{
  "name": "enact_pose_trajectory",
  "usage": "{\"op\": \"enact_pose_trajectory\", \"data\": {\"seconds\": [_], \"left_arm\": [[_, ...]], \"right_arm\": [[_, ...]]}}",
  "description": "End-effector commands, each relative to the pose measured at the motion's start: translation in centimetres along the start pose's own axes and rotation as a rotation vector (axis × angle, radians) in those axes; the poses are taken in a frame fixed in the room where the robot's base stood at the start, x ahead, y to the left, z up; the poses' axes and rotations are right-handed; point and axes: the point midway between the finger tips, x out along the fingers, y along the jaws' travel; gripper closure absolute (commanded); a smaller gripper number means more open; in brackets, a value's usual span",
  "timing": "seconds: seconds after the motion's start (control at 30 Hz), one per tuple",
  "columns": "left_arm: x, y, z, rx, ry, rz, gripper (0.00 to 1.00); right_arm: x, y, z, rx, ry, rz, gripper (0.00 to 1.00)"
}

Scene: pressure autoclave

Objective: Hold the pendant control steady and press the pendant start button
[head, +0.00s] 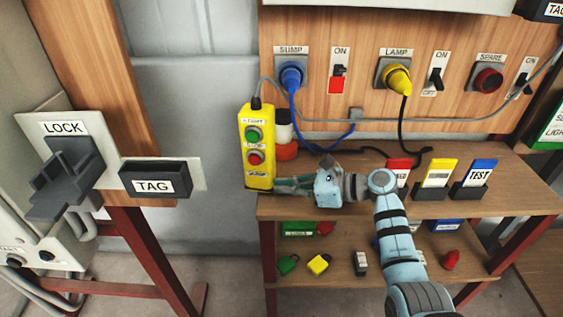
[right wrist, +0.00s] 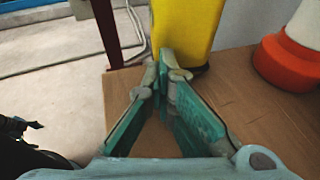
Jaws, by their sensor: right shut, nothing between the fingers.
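The yellow pendant control (head: 257,172) stands upright at the left end of the wooden shelf, with a grey cable from its top. Its green start button (head: 253,135) sits above a red stop button (head: 254,158). My right gripper (head: 276,187) is shut and empty, low beside the pendant's right side. In the right wrist view the closed fingertips (right wrist: 167,62) point at the pendant's lower body (right wrist: 184,30); I cannot tell whether they touch. The buttons are outside that view. My left gripper is not in view.
A red-and-white object (head: 287,150) stands just right of the pendant. Blue (head: 290,76) and yellow (head: 396,78) plugs hang cords behind my arm. Card holders (head: 434,190) stand on the shelf (head: 520,200) at right. A lock bracket (head: 70,170) and tag holder (head: 155,180) are at left.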

Motion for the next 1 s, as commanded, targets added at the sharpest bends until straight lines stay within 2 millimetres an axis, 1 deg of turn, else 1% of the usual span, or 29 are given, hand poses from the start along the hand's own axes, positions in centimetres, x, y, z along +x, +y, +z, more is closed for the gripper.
{"op": "enact_pose_trajectory", "data": {"seconds": [0.07,0.1,0.17,0.5,0.53,1.0], "left_arm": [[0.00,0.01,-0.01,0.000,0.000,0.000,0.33],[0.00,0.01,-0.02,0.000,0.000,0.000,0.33],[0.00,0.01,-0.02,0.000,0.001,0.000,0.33],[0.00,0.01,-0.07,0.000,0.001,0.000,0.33],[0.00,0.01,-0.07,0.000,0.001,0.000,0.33],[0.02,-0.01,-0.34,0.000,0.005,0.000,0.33]], "right_arm": [[-0.01,-0.01,-0.01,0.000,0.000,0.000,1.00],[-0.01,-0.01,-0.01,0.000,0.000,0.000,0.98],[-0.01,-0.01,-0.01,0.000,0.000,0.000,0.89],[-0.01,-0.01,0.00,0.000,0.000,0.000,0.34],[-0.01,-0.01,0.00,0.000,0.000,0.000,0.33],[0.21,0.07,0.08,-0.002,0.000,0.004,0.33]]}}
